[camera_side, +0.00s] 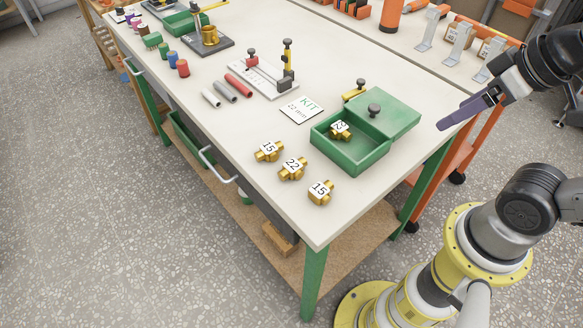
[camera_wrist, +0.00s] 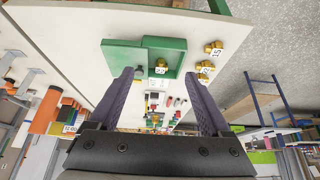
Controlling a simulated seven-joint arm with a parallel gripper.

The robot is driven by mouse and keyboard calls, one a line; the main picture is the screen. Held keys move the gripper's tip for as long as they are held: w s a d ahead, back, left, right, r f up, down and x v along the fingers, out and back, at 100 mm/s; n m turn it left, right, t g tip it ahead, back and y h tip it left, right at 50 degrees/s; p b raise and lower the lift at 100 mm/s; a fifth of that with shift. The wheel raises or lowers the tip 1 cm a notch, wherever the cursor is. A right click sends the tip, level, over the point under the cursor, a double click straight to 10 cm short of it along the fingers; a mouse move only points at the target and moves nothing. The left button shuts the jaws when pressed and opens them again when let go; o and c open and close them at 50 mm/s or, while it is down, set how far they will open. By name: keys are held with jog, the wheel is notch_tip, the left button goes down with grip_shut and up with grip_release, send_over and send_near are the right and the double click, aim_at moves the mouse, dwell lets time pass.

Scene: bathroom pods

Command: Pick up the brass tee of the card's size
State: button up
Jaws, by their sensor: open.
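The white card (camera_side: 301,109) reads "KIT 22 mm" and lies flat on the bench. Three brass tees lie in a row near the front edge: a 15 tee (camera_side: 268,151), a 22 tee (camera_side: 291,169) and another 15 tee (camera_side: 320,192). One more brass tee (camera_side: 340,131) sits inside the green box (camera_side: 349,160); its label looks like 22 or 23, too small to be sure. The green lid (camera_side: 390,112) with a dark knob leaves the box partly uncovered. My gripper (camera_side: 440,126) is open and empty, right of the box and apart from everything; its fingers (camera_wrist: 158,75) also show in the wrist view.
A fixture plate (camera_side: 262,80) with clamps, and grey and red tubes (camera_side: 238,86), lie left of the card. A brass-handled piece (camera_side: 354,91) stands behind the box. Another bench (camera_side: 430,55) with orange holders is at the back. The bench front right corner is clear.

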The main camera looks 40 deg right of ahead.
dwell(0.3)
jog(key=w+a+r+n, duration=0.1)
jog(key=w+r+n, duration=0.45)
jog(key=n, duration=0.25)
jog(key=n+g, duration=0.6)
jog(key=n, duration=0.4)
send_over(294, 165)
jog(key=f, duration=1.9)
jog(key=shift+w+a, duration=0.1)
jog(key=shift+w, duration=0.15)
jog(key=shift+s+f, duration=0.15)
jog(key=shift+f, duration=1.45)
jog(key=shift+s+f, duration=0.1)
jog(key=shift+f, duration=1.5)
jog(key=shift+r, duration=0.1)
grip_shut()
